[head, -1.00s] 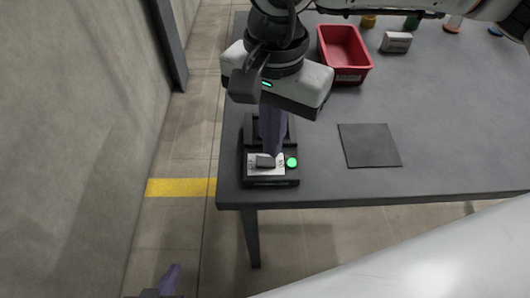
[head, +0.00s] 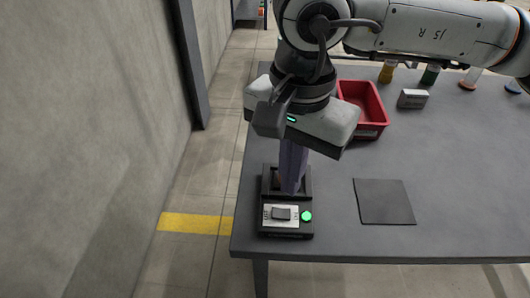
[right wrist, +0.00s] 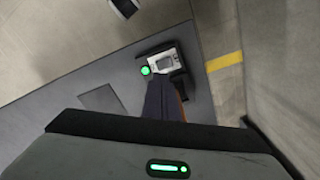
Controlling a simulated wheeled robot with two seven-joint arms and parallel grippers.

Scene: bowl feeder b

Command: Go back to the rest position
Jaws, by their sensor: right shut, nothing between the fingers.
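My right gripper (head: 290,190) is shut and empty. Its purple-grey fingers point down over the back part of a small black switch box (head: 288,232) at the table's near left corner. In the right wrist view the shut fingers (right wrist: 158,102) show beside the box (right wrist: 160,50). The box has a light plate with a rocker switch (head: 281,213) and a lit green lamp (head: 307,216). I cannot tell whether the fingertips touch the box's rear part. My left gripper is out of view.
The grey table (head: 450,190) holds a dark square mat (head: 384,202), a red bin (head: 364,108), a white box (head: 412,98) and several small bottles at the back. A concrete wall (head: 90,150) stands on the left, beyond a floor strip with a yellow line (head: 195,223).

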